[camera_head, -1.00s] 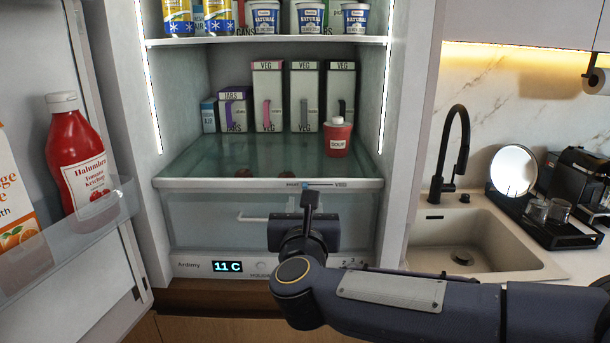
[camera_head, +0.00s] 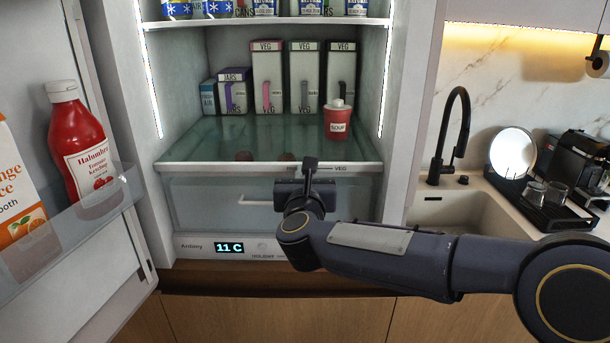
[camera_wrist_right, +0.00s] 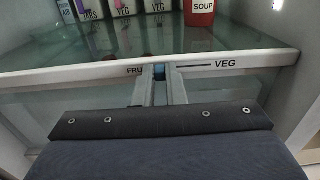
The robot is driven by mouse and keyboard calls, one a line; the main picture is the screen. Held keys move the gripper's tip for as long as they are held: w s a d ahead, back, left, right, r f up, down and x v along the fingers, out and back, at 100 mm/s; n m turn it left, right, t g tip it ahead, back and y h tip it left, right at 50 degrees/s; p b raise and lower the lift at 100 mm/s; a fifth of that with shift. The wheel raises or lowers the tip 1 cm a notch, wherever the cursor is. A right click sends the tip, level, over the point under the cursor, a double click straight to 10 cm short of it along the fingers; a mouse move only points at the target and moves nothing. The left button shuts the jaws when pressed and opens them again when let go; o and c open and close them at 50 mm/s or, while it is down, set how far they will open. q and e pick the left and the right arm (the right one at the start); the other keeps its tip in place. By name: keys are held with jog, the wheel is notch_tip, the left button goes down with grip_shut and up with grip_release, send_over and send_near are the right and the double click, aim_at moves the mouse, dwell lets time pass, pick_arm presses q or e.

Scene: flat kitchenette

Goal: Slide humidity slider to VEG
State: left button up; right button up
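The humidity slider is a small blue knob (camera_wrist_right: 159,72) on the white front rail (camera_head: 215,169) of the fridge's glass shelf. In the right wrist view it shows between my fingertips, at the left end of a dark line leading right to the word VEG (camera_wrist_right: 226,64). VEG also shows in the head view (camera_head: 340,169). A label starting FRU (camera_wrist_right: 134,71) is left of the knob, partly covered. My right gripper (camera_head: 310,163) is at the rail and hides the knob in the head view. Its fingers stand slightly apart around the knob; whether they clamp it is unclear. My left gripper is out of view.
A drawer (camera_head: 220,205) lies below the rail, behind my right arm. A red soup container (camera_head: 338,123) and several cartons (camera_head: 267,80) stand on the shelf. The open fridge door with a ketchup bottle (camera_head: 82,150) is at left. The sink (camera_head: 450,212) is at right.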

aim_at(328, 167)
grip_shut()
jog(key=d+b, duration=0.3)
jog(key=d, duration=0.1)
jog(key=shift+f, duration=0.15)
jog(key=shift+d, duration=0.45)
jog(key=o, duration=0.6)
grip_release()
jog(key=shift+d, duration=0.1)
jog(key=shift+o, duration=0.2)
